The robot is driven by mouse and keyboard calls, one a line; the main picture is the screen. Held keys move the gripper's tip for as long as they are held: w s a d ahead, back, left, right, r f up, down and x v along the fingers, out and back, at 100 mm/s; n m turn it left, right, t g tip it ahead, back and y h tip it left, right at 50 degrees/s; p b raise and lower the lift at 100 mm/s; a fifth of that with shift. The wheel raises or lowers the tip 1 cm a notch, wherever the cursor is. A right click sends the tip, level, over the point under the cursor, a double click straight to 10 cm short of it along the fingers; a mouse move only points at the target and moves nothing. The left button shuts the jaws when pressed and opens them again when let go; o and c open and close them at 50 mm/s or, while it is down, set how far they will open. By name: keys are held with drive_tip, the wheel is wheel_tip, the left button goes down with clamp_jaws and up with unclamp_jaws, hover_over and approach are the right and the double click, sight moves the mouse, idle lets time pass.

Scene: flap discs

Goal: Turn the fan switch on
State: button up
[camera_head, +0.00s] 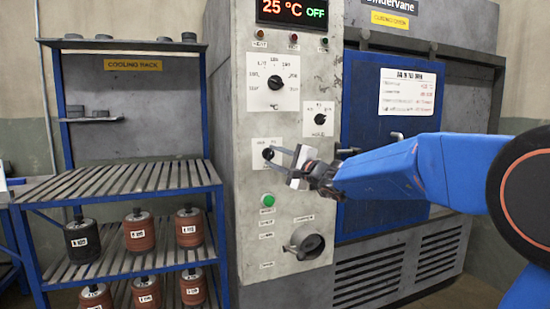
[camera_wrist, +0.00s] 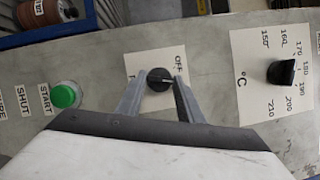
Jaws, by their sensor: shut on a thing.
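The fan switch is a small black rotary knob (camera_head: 268,153) on a white label plate, on the grey control panel (camera_head: 228,120). In the wrist view the knob (camera_wrist: 159,79) sits between my two finger tips, with the word OFF showing on the plate above it. A pale line on the knob points to the right in that view. My gripper (camera_head: 277,154) reaches in from the right and its fingers (camera_wrist: 158,84) are closed around the knob. The plate's other lettering is partly hidden by a finger.
Close by are a temperature dial (camera_head: 275,82), another black knob (camera_head: 320,119) and a green start button (camera_head: 268,200). The display (camera_head: 292,11) reads 25 °C OFF. A cooling rack (camera_head: 130,180) stands at left; the blue oven door (camera_head: 385,140) is behind my arm.

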drive_tip(key=shift+f+m+t, duration=0.15)
drive_tip(key=shift+m+t, duration=0.45)
drive_tip(key=shift+m, duration=1)
drive_tip(key=o, duration=1.1)
drive_tip(key=shift+s, duration=0.1)
drive_tip(key=v, duration=1.7)
drive_tip(key=shift+s+d, duration=0.1)
